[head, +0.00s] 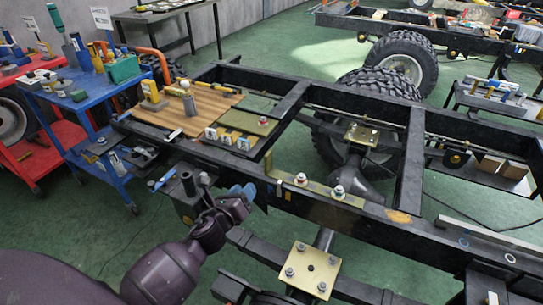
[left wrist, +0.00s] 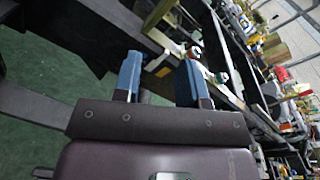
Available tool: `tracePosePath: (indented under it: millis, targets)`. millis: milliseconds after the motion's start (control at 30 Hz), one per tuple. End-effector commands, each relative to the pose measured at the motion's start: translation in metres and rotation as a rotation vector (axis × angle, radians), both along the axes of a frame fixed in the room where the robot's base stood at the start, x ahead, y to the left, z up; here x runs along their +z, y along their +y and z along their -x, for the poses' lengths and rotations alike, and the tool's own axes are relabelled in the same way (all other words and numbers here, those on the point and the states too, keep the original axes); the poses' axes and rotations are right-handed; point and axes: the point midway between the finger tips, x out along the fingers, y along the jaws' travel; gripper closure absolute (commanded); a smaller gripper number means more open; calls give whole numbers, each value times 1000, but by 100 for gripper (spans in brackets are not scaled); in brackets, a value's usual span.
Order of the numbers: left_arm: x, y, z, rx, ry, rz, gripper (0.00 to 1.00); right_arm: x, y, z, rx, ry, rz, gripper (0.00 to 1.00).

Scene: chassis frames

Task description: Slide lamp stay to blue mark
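The lamp stay looks to be the pale gold angled strip (head: 318,187) lying along the near chassis rail, with two bolts (head: 338,191) on it and an upright end at its left. My left gripper (head: 243,193) is just left of the strip, beside the rail. In the left wrist view its two blue fingers (left wrist: 162,60) stand apart, with part of the rail and pale metal beyond them. Whether they touch the strip I cannot tell. My right gripper is not in view.
A wooden board (head: 190,110) with small parts lies across the frame's left end. Blue (head: 95,100) and red carts stand at left. A gold plate with bolts (head: 312,268) sits below the near rail.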

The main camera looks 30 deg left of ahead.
Motion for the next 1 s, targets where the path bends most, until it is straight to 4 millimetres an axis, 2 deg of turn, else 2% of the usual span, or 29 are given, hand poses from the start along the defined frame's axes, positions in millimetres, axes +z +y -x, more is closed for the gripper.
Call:
tracePosePath:
  millis: [33,100,300,533,1000]
  targets:
    - [-1,2,-13,-17,-9,-118,62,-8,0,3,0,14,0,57]
    - [5,3,-26,-32,-26,-263,62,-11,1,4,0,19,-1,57]
    - [17,5,-47,-49,-53,-493,62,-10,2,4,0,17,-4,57]
    - [19,6,-66,-50,-58,-524,62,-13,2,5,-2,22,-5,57]
    - [17,10,-135,-50,-54,-520,62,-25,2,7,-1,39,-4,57]
